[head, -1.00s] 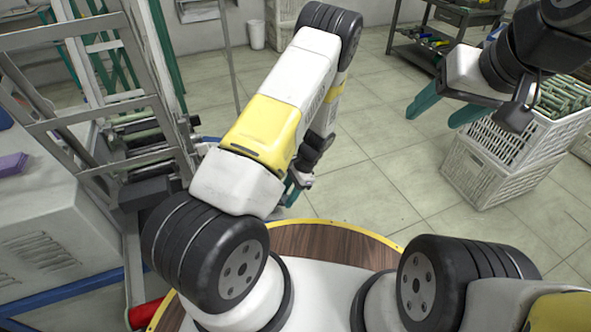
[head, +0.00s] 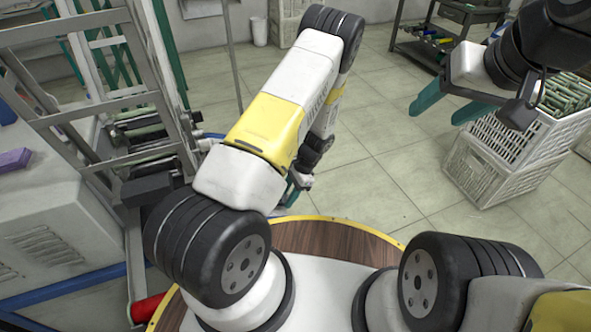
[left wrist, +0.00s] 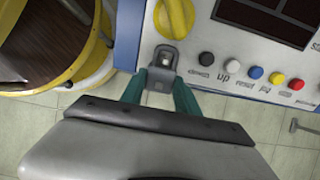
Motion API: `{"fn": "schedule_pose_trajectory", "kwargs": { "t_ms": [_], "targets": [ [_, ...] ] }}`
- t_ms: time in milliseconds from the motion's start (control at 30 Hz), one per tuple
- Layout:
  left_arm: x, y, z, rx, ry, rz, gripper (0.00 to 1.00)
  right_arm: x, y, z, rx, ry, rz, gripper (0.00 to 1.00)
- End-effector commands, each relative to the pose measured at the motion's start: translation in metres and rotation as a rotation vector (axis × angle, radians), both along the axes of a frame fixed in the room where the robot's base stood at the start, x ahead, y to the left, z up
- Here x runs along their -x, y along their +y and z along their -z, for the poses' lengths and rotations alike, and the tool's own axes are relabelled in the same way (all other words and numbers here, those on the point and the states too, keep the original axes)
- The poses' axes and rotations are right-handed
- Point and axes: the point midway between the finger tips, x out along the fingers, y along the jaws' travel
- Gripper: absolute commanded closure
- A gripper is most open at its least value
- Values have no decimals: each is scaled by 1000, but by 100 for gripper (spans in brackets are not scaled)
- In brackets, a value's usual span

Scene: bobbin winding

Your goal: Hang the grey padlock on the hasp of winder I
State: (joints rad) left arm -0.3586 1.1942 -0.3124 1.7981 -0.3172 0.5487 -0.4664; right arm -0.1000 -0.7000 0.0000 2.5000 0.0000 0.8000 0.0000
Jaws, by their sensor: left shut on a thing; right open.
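My left gripper (head: 297,189) is low behind my left arm in the head view, mostly hidden. In the left wrist view my left gripper (left wrist: 160,88) has its teal fingers closed on a small grey piece, which looks like the grey padlock (left wrist: 160,73). It is in front of a light control panel (left wrist: 198,42), just below a yellow knob (left wrist: 174,18). I cannot make out the hasp apart from it, nor tell whether they touch. No winder label is readable. My right gripper (head: 446,104) is open and empty, raised at the upper right.
The panel has a row of coloured buttons (left wrist: 255,72) right of the padlock. In the head view a metal rack (head: 150,125) stands at left, and white crates (head: 505,160) at right. Floor between is clear.

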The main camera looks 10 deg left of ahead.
Motion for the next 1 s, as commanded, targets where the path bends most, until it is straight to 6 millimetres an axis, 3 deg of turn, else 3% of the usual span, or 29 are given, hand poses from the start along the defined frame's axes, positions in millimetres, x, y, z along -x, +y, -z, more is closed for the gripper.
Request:
{"fn": "schedule_pose_trajectory", "kwargs": {
  "t_ms": [933, 967, 1000],
  "targets": [
    [-5, -8, 5, 4, -3, 1, 100, 0, 0, 0, 0, 0, 0, 41],
    [-5, -8, 5, 4, -3, 1, 59, 0, 0, 0, 0, 0, 0, 41],
    [-6, -8, 4, 4, -3, 1, 51, 0, 0, 0, 0, 0, 0, 41]
  ]
}}
